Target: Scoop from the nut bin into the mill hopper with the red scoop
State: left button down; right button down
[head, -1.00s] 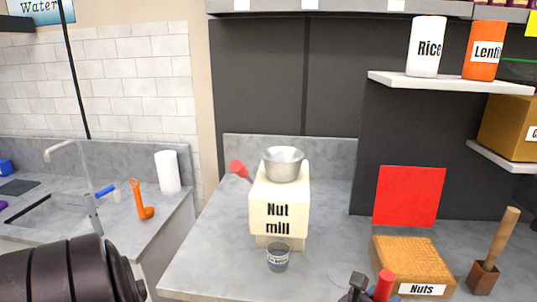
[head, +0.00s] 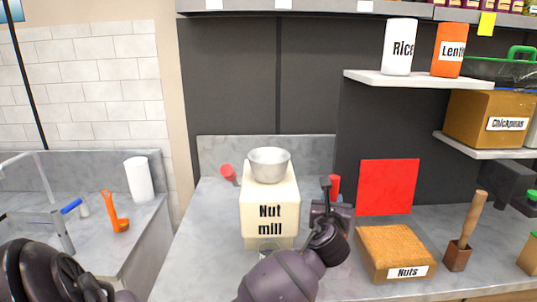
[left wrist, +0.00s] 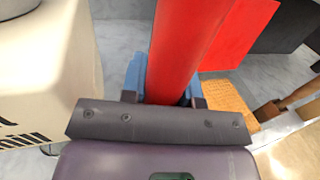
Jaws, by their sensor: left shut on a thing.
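The cream nut mill (head: 270,205) stands on the counter with its metal hopper (head: 269,165) on top. The nut bin (head: 395,247), labelled Nuts, sits to the right, its top a textured brown surface. My left gripper (head: 331,207) is just right of the mill, below hopper height. It is shut on the red scoop (head: 335,185), mostly hidden by the gripper in the head view. In the left wrist view the red scoop (left wrist: 188,45) rises between the blue fingers, with the mill (left wrist: 45,75) at left. My right gripper is not in view.
A clear cup (head: 270,250) stands before the mill, partly behind my arm. A red panel (head: 387,187) stands behind the bin. A wooden-handled tool in a block (head: 458,255) is right of it. A shelf (head: 415,79) with canisters overhangs at upper right.

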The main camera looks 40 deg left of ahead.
pick_arm(q)
jog(key=w+a+r+n+g+y, duration=0.2)
jog(key=a+r+n+g+y, duration=0.1)
jog(key=r, duration=0.4)
jog(key=w+a+r+n+g+y+p, duration=0.1)
jog(key=w+a+r+n+g+y, duration=0.2)
jog(key=a+r+g, duration=0.2)
jog(key=w+a+r+n+g+y, duration=0.2)
jog(key=a+r+n+g, duration=0.1)
jog(key=a+r, duration=0.4)
notch_tip(320, 180, up, 2)
jog(key=shift+w+a+n+g+y+p, duration=0.15)
jog(key=shift+w+n+g+y+p, duration=0.2)
jog(key=shift+g, duration=0.35)
jog(key=shift+s, duration=0.2)
